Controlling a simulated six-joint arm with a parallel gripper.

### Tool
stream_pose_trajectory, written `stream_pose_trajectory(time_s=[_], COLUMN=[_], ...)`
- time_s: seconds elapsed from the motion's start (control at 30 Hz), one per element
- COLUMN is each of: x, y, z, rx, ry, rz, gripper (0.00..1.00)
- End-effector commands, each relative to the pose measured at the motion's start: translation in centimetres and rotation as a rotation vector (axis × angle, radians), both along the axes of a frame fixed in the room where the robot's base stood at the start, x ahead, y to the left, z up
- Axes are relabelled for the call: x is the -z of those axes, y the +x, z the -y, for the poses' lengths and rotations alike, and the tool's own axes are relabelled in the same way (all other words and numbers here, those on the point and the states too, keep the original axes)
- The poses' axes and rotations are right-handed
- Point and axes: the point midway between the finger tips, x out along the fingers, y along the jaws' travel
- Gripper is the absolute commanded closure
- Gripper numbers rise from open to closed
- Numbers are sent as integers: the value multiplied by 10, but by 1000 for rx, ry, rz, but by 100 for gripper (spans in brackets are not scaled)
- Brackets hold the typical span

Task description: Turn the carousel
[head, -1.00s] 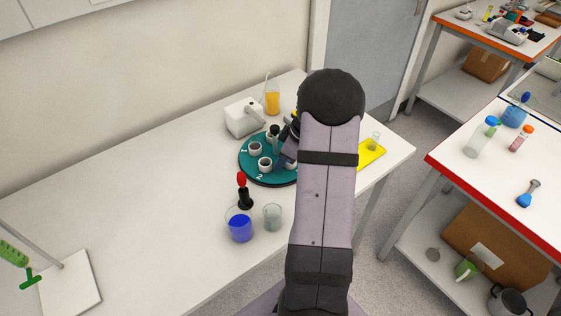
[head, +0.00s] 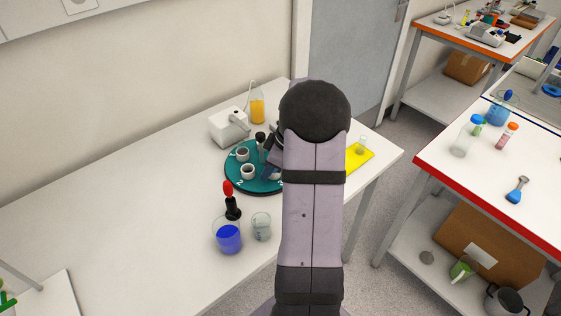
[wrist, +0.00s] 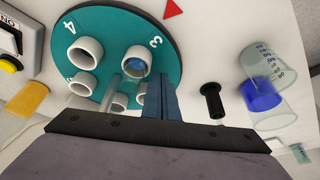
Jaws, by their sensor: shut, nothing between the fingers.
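The carousel is a teal disc (head: 236,179) on the white bench, with white cup holders and numerals along its rim. It also shows in the wrist view (wrist: 108,20), where the numerals 4 and 3 are legible. The holder by the 3 (wrist: 138,60) has something blue inside. A post with a dark knob (head: 260,138) stands up from the disc. My gripper (wrist: 162,98) is shut and empty, its blue fingers low over the disc's near edge among the holders. I cannot tell whether they touch one. In the head view my arm hides the disc's right side.
A blue-filled beaker (head: 228,238), an empty beaker (head: 261,227) and a red-topped black object (head: 231,202) stand just in front of the disc. A white device (head: 228,127) and an orange-filled flask (head: 257,108) stand behind it. A yellow pad (head: 358,158) lies right.

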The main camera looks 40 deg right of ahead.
Motion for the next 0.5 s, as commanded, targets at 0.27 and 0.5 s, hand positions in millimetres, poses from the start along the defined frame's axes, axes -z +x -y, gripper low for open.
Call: stream_pose_trajectory(time_s=[0.27,0.5], x=[-25,-65], y=[-30,-45], z=[12,17], rx=[1,0], ry=[-6,-4], rz=[5,2], gripper=[100,100])
